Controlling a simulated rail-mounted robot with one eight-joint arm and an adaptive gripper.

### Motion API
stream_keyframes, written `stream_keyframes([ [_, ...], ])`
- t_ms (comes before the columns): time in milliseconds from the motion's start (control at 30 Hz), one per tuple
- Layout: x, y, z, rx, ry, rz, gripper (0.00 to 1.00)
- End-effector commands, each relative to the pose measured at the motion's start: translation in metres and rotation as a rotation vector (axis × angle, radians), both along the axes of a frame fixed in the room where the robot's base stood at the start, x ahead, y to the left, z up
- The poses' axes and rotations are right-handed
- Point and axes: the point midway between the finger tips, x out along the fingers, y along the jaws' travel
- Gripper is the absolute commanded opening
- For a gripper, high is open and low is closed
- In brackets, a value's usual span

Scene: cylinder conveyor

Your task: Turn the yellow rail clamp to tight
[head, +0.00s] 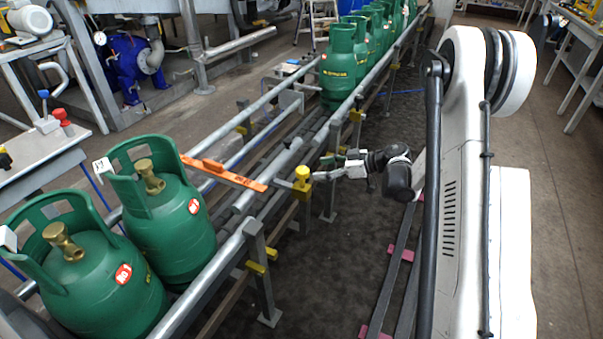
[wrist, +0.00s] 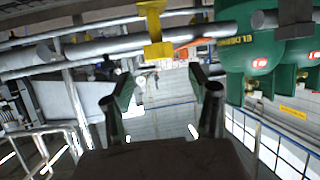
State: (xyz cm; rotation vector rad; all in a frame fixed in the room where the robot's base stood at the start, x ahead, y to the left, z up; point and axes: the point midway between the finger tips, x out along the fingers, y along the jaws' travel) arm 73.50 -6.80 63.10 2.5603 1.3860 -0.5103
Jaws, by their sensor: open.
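The yellow rail clamp (head: 302,176) sits on the near rail in the head view, just right of the orange bar's end. A yellow clamp (wrist: 154,28) also shows at the top middle of the wrist view, against a grey rail. My gripper (head: 318,174) reaches in from the right, close beside the clamp. In the wrist view its two fingers (wrist: 162,82) stand apart with nothing between them, and the clamp appears beyond and above their tips. I cannot tell from the head view whether a fingertip touches the clamp.
An orange bar (head: 222,172) lies across the conveyor rails. Two green cylinders (head: 165,205) stand at the near left, and several more (head: 338,72) stand at the far end. Other yellow clamps (head: 356,115) sit along the rails. Dark floor (head: 330,260) is open right of the conveyor.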

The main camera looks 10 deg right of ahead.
Motion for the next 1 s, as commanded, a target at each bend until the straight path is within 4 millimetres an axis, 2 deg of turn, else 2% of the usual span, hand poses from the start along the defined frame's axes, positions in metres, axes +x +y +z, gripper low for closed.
stream_keyframes([
  [200, 0.021, 0.032, -0.018, -0.001, -0.001, 0.003, 0.56],
  [400, 0.034, 0.052, -0.027, 0.0, 0.0, 0.002, 0.56],
  [600, 0.039, 0.06, -0.03, -0.001, -0.001, 0.0, 0.56],
  [867, 0.04, 0.061, -0.03, -0.001, -0.001, 0.0, 0.56],
  [1000, 0.04, 0.061, -0.03, -0.001, -0.001, 0.0, 0.39],
])
